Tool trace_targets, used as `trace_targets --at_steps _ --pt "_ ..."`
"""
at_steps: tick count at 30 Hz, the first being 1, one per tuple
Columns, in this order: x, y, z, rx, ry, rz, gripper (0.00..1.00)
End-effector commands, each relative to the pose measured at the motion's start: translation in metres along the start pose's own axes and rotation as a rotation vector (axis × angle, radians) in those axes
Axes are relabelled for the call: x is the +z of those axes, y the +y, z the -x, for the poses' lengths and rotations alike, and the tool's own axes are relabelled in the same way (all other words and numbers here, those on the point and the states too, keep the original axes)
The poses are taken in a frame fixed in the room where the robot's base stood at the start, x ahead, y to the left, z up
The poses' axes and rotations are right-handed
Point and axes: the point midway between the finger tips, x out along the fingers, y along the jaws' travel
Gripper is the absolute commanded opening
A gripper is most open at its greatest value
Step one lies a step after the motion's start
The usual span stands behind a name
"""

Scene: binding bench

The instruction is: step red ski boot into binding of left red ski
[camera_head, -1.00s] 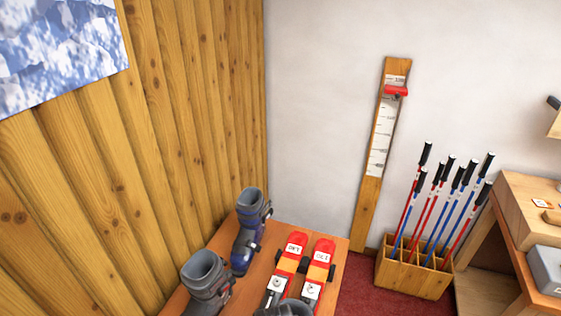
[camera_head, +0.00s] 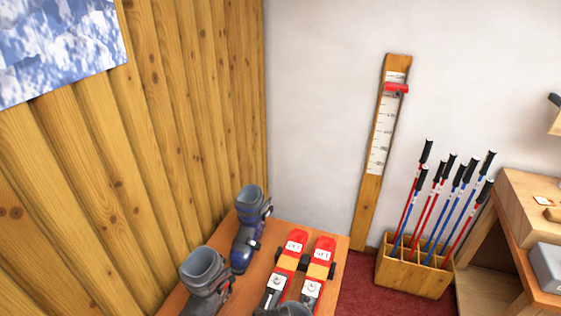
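Two red skis lie side by side on the wooden bench, tips pointing away from me. The left red ski (camera_head: 291,254) has a white label near its tip and a metal binding piece (camera_head: 275,283) farther down. The other red ski (camera_head: 318,261) lies just to its right with a like binding piece. A dark grey rounded shape, perhaps a boot top, is cut off at the bottom edge over the skis; I cannot tell which boot it is. No red boot shows clearly. My gripper is not in view.
A blue boot (camera_head: 248,228) and a grey boot (camera_head: 206,280) stand upright on the bench (camera_head: 336,242), left of the skis. A wooden crate (camera_head: 413,275) of several poles stands on the red floor at right. A measuring board (camera_head: 371,200) leans against the wall.

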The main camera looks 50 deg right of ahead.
Motion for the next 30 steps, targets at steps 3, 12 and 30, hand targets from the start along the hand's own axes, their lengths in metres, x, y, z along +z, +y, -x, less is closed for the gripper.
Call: trace_targets --at_steps 3,12,30 --pt "0.0021 -0.0031 0.0034 -0.008 -0.005 0.0 0.0" --pt "0.002 -0.0029 0.0032 -0.008 -0.005 0.0 0.56" --pt "0.001 -0.0014 0.0016 -0.004 -0.002 0.0 0.86"
